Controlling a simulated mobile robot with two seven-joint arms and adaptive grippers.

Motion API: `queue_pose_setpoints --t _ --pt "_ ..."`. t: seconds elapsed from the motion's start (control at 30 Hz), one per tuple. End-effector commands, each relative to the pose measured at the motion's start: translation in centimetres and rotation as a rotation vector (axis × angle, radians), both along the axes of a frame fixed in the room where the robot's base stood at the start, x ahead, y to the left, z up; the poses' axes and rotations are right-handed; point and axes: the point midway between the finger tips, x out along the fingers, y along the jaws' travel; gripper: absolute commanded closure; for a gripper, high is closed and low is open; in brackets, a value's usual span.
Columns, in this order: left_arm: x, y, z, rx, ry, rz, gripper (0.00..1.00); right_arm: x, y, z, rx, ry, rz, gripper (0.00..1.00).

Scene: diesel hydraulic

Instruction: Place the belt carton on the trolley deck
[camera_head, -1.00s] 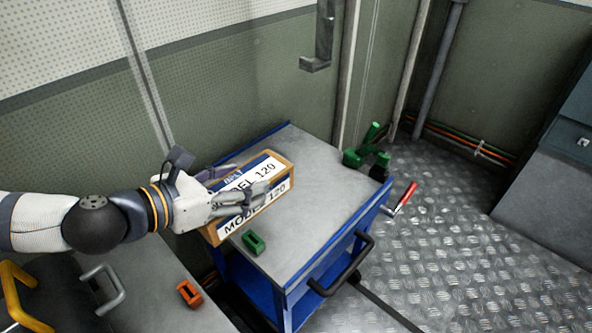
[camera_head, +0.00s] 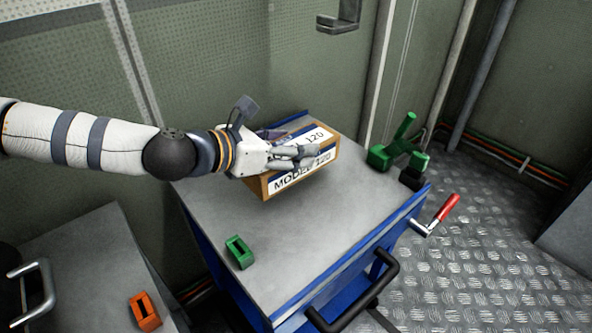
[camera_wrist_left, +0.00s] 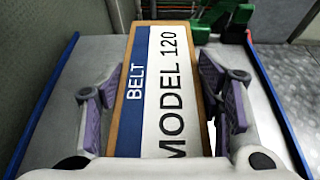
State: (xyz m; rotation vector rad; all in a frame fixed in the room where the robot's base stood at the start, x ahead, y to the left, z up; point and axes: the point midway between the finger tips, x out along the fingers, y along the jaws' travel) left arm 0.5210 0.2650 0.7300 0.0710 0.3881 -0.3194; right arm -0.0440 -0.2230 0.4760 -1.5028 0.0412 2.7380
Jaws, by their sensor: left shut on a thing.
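The belt carton (camera_head: 322,157) is a brown box with a white and blue label reading "MODEL 120". In the left wrist view the carton (camera_wrist_left: 160,85) lies between both finger pads and its label also reads "BELT". My left gripper (camera_head: 290,150) is shut on the carton across its width. The carton is over the back part of the trolley deck (camera_head: 310,235), a grey top with blue edges. I cannot tell whether its underside touches the deck. My right gripper is not in view.
A green block (camera_head: 239,252) lies on the deck's near left. A green clamp-like device (camera_head: 398,150) and a red-handled crank (camera_head: 437,215) are at the right. A black push handle (camera_head: 355,295) is in front. An orange block (camera_head: 145,311) sits on the left bench (camera_head: 85,255). The deck's middle is clear.

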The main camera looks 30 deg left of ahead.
Motion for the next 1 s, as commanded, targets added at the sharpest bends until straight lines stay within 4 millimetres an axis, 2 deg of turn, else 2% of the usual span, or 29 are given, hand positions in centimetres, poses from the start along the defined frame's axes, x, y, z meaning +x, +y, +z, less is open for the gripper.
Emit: queue_pose_setpoints --t 0.13,0.2,0.3,0.53,0.7,0.73,0.77,0.8,1.0 --pt "1.3 0.1 -1.9 0.002 0.002 0.0 0.81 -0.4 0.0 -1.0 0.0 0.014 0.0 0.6" --pt "1.3 0.1 -3.5 0.001 0.005 0.0 0.81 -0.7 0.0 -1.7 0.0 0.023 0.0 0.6" --pt "1.3 0.1 -4.6 0.0 0.002 0.0 0.81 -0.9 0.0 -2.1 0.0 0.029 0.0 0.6" --pt "1.4 0.1 -4.4 0.0 -0.004 0.0 0.81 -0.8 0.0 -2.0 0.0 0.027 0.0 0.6" --pt "1.3 0.1 -4.9 -0.001 -0.002 0.0 0.81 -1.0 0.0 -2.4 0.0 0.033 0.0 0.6" --pt "1.3 0.1 -4.9 0.0 -0.001 0.0 0.34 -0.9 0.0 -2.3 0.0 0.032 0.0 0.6" --pt "1.3 0.1 -4.8 0.0 -0.001 0.0 0.27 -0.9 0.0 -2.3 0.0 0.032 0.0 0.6" --pt "1.3 0.1 -4.8 0.0 -0.001 0.0 0.2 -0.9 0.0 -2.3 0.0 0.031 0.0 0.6" --pt "1.3 0.1 -4.8 0.0 -0.001 0.0 0.2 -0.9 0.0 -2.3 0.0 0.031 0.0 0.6"
